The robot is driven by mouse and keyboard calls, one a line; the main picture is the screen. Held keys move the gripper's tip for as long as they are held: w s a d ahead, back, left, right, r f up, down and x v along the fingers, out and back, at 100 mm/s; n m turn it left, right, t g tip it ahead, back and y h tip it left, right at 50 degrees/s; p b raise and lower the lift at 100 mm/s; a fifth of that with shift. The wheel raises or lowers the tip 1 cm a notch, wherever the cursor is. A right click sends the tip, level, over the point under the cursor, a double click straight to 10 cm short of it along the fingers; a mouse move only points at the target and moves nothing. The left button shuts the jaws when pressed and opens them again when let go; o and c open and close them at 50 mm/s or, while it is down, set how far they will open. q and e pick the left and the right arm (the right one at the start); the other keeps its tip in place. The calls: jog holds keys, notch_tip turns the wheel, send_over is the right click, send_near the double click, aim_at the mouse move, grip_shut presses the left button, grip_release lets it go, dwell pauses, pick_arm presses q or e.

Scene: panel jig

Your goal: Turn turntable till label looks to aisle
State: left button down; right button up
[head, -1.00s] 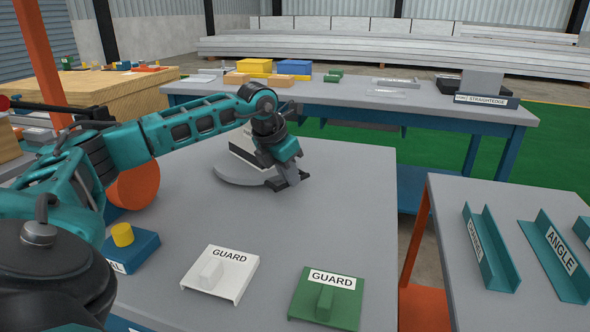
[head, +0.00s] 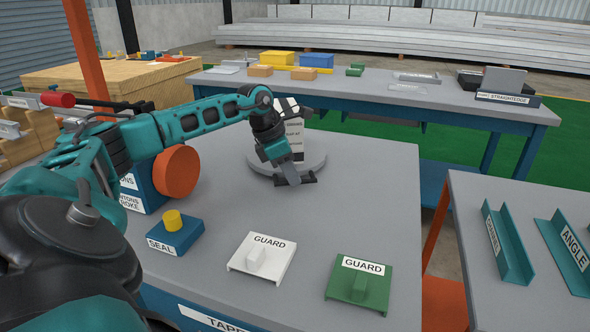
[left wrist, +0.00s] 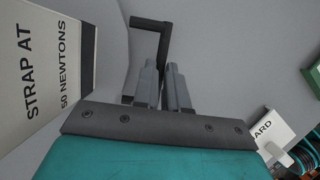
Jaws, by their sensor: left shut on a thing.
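The round grey turntable (head: 318,160) lies on the grey table and carries an upright white block with a printed label (head: 296,130). The block also shows at the left of the left wrist view (left wrist: 42,60), reading "STRAP AT 50 NEWTONS". My left gripper (head: 293,181) is at the turntable's near rim, shut on a dark angled handle (left wrist: 151,40). The handle's lower part is hidden between the fingers. My right gripper is not in view.
A white guard (head: 277,268), a green guard (head: 372,290) and a blue seal block (head: 183,238) sit at the table's front. An orange roller (head: 176,172) stands left of the turntable. The table's right side is clear.

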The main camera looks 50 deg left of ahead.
aim_at(277, 172)
pick_arm(q)
jog(key=shift+s+a+r+m, duration=0.1)
jog(key=shift+s+a+m, duration=0.3)
jog(key=shift+s+a, duration=0.1)
jog(key=shift+s+a+m+g+h+p, duration=0.3)
jog(key=shift+s+a+m+h+p, duration=0.15)
jog(key=shift+s+a+m, duration=0.3)
jog(key=shift+s+a+m+g+h+p, duration=0.25)
jog(key=shift+s+a+m, duration=0.3)
jog(key=shift+a+m, duration=0.3)
jog(key=shift+s+a+m+g+h+p, duration=0.1)
jog(key=shift+s+a+m+g+p, duration=0.15)
jog(key=shift+s+a+m, duration=0.4)
jog(key=shift+w+a+m, duration=0.1)
jog(key=shift+a+m, duration=0.05)
jog(key=shift+m, duration=0.1)
jog(key=c, duration=1.2)
grip_release()
jog(key=shift+o, duration=0.2)
